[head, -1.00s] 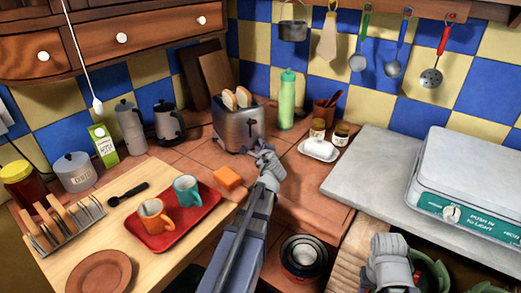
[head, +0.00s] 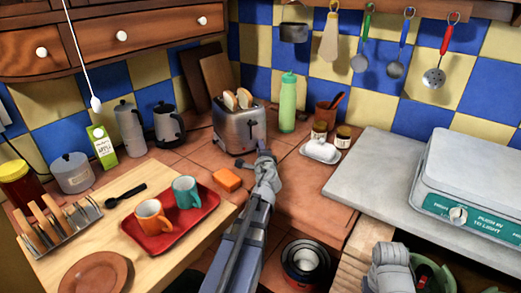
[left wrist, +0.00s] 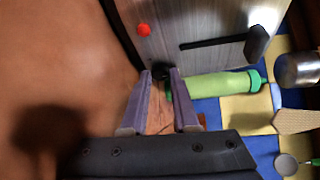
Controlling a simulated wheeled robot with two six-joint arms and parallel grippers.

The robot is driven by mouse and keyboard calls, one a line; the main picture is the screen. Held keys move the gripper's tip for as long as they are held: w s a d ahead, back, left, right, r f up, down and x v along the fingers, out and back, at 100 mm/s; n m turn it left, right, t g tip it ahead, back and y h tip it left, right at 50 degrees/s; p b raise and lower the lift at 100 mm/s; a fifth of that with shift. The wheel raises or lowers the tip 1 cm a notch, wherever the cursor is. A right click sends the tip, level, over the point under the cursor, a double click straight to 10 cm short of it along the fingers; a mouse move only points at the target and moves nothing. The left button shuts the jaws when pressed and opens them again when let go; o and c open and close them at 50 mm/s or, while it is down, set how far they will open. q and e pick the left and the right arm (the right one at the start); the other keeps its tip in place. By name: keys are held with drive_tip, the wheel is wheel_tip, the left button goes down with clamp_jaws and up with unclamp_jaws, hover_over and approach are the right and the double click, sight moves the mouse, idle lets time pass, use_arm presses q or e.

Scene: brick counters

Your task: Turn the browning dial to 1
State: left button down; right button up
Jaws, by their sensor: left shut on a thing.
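The silver toaster (head: 232,131) stands on the tiled counter with two slices of bread (head: 237,99) in its slots. In the left wrist view its brushed metal face (left wrist: 195,20) shows a red button (left wrist: 143,30) and a lever knob (left wrist: 257,42) on a dark slot. The small black browning dial (left wrist: 161,71) sits at the face's edge, between my left fingertips. My left gripper (head: 263,154), also in the left wrist view (left wrist: 160,76), is shut on the dial. The dial's marks and setting cannot be read. My right gripper (head: 390,262) is low at the right; its fingers are unclear.
An orange sponge (head: 227,179) lies left of my left arm, near a red tray (head: 165,236) with two mugs. A green bottle (head: 288,103) stands right of the toaster. A butter dish (head: 320,152) and jars stand further right. Pots (head: 305,262) sit below the counter.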

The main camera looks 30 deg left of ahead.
use_arm(q)
drive_tip(key=c, duration=0.7)
unclamp_jaws()
drive_tip(key=shift+a, duration=0.1)
drive_tip(key=p+v, duration=0.1)
drive_tip(key=v, duration=0.7)
